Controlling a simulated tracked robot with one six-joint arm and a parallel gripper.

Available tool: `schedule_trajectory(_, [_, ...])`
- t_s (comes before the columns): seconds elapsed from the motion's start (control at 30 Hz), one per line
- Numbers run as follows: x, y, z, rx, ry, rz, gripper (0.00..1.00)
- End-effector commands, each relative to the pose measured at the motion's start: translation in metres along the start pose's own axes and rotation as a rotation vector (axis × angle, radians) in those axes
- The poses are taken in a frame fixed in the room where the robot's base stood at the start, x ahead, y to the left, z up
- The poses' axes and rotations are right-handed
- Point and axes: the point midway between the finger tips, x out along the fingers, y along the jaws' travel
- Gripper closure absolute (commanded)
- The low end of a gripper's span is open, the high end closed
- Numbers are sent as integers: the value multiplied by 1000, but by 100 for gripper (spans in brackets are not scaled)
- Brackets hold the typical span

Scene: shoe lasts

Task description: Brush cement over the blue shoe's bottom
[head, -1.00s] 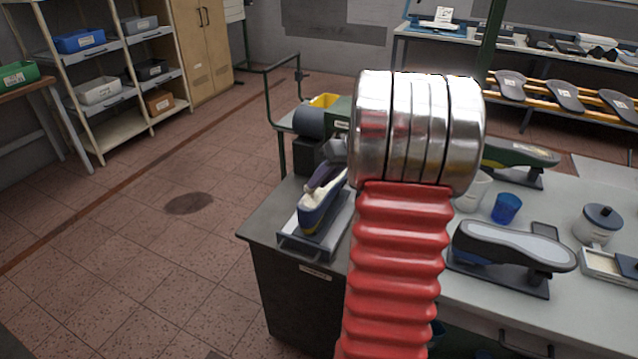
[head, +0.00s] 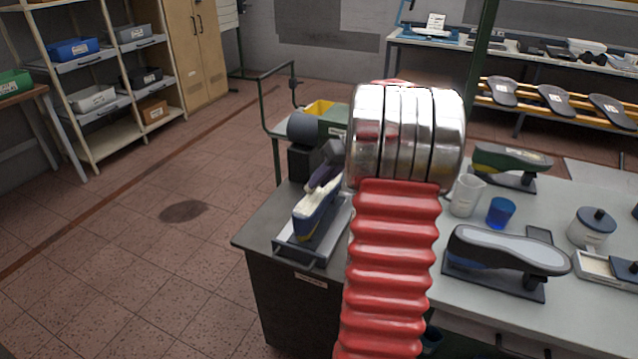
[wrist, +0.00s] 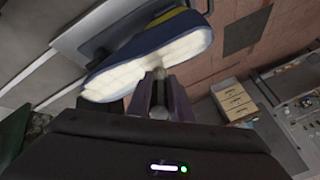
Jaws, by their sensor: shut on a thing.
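The blue shoe (head: 318,218) lies bottom up on a grey stand (head: 290,247) at the left end of the bench. In the wrist view the blue shoe (wrist: 190,22) fills the upper middle, and its bottom (wrist: 115,77) looks cream-white and uneven over nearly all that shows. My gripper (head: 324,172) is just above the shoe in the head view. In the wrist view my gripper (wrist: 160,90) is shut on a small brush (wrist: 158,74), mostly hidden between the purple fingers. The brush tip is at the edge of the shoe's bottom; I cannot tell if it touches.
On the bench to the right are a grey-soled shoe (head: 505,250), a white cup (head: 467,195), a blue cup (head: 501,212), a lidded pot (head: 592,227) and a green shoe (head: 512,158). Open floor (head: 130,265) lies to the left.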

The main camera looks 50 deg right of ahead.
Motion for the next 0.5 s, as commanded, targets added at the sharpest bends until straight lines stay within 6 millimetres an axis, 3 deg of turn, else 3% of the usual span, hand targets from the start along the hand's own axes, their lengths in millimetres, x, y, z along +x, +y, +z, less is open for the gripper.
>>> schedule_trajectory(0.5, [-1,8,-7,0,1,0,100])
